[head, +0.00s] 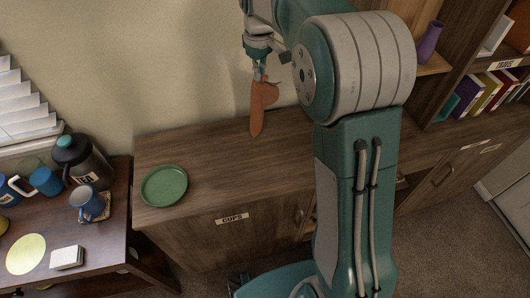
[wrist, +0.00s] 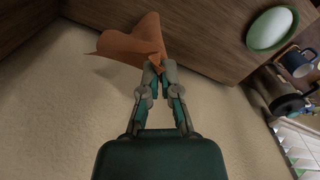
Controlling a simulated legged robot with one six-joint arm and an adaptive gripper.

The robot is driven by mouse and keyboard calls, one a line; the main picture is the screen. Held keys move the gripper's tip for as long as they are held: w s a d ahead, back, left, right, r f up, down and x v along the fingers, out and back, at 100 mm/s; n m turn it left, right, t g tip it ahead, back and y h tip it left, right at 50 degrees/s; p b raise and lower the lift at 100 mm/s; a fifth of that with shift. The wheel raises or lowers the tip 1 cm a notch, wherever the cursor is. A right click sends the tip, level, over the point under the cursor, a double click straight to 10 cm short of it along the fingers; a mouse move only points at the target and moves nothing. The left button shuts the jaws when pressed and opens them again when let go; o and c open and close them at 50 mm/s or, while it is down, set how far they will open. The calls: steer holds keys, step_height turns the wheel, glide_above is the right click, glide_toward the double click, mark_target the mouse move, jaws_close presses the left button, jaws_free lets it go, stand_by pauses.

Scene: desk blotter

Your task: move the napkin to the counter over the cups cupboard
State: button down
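The orange-brown napkin (head: 261,104) hangs from my gripper (head: 260,74) in the head view. It shows bunched at the fingertips in the wrist view (wrist: 130,42). My gripper (wrist: 156,68) is shut on it. The napkin appears above the back part of the wooden counter (head: 230,155); I cannot tell whether its lower tip touches the top. The cupboard below this counter carries a CUPS label (head: 232,218).
A green plate (head: 164,186) lies on the counter's left end. A lower table at left holds a TEA pot (head: 82,163), mugs (head: 88,203) and a yellow disc (head: 26,254). Shelves with books (head: 485,95) and a purple vase (head: 430,42) stand at right. The counter's middle is clear.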

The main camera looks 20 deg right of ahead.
step_height(320, 180, up, 12)
steer(key=s+n, duration=0.3)
step_height(320, 180, down, 10)
steer(key=shift+w+d+n, duration=0.15)
steer(key=shift+w+n, duration=0.05)
steer(key=shift+n, duration=0.1)
steer(key=shift+w+r, duration=0.1)
stand_by(0.3)
steer(key=w+a+f+n, duration=0.1)
steer(key=w+a+n, duration=0.3)
steer(key=w+n, duration=0.3)
steer(key=w+a+n+b, duration=0.1)
steer(key=w+a+n, duration=0.4)
steer(key=w+n, duration=0.2)
steer(key=shift+w+f, duration=0.4)
steer(key=shift+w, duration=0.6)
